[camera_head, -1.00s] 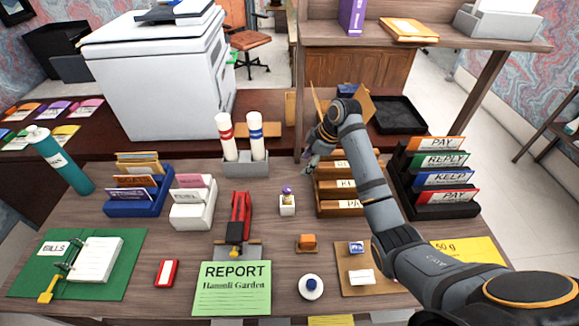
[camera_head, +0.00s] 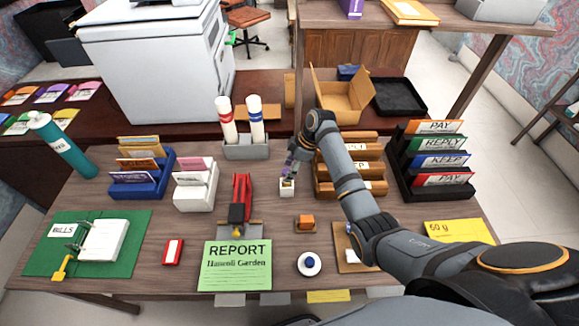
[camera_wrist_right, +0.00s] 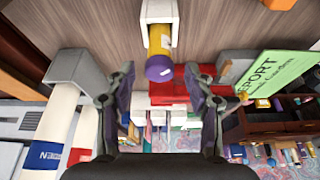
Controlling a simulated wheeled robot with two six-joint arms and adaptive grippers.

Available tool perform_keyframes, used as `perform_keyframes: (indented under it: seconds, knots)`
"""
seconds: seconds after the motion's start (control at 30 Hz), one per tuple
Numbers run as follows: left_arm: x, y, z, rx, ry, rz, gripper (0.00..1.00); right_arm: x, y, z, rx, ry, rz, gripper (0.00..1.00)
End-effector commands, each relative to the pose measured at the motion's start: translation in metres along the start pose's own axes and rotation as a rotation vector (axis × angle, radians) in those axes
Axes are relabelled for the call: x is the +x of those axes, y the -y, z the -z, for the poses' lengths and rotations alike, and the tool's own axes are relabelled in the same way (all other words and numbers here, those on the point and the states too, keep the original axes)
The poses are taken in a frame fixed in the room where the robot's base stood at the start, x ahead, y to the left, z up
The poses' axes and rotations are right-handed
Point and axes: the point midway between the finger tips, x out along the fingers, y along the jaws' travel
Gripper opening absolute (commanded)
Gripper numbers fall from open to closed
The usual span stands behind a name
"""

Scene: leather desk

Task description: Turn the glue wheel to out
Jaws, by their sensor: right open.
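The glue stick (camera_wrist_right: 160,42) is yellow with a round purple end (camera_wrist_right: 159,69), which I take for its wheel. It stands in a small white holder (camera_head: 287,188) near the middle of the desk. In the head view my gripper mostly hides the stick. My right gripper (camera_head: 291,168) is open just above the holder. In the right wrist view its two fingers (camera_wrist_right: 159,82) are apart, one on each side of the purple end's line, with nothing gripped. I cannot tell whether the fingers touch the stick. My left gripper is out of view.
A grey holder with two white tubes (camera_head: 246,151) stands behind left. A red stapler-like tool (camera_head: 241,197) is to the left. A wooden letter rack (camera_head: 350,168) is close on the right. An orange-topped block (camera_head: 306,222) and a green report sheet (camera_head: 236,265) lie in front.

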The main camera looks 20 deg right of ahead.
Motion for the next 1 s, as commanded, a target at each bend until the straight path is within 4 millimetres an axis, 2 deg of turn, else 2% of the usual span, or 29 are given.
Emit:
perform_keyframes:
  seconds: [0.23, 0.6, 0.63, 1.0]
  knots:
    - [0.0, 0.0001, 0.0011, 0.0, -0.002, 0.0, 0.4, 0.001, -0.0001, -0.0001, 0.0, 0.0, 0.0, 0.52]
    - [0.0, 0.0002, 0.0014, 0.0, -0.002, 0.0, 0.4, 0.0006, -0.0002, -0.0001, 0.0, 0.0, -0.001, 0.02]
    - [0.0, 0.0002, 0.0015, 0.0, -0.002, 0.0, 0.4, 0.0006, -0.0002, -0.0001, 0.0, 0.0, -0.001, 0.0]
    - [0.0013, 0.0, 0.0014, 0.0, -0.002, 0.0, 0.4, 0.0004, -0.0011, 0.0, -0.032, 0.0, 0.012, 0.0]
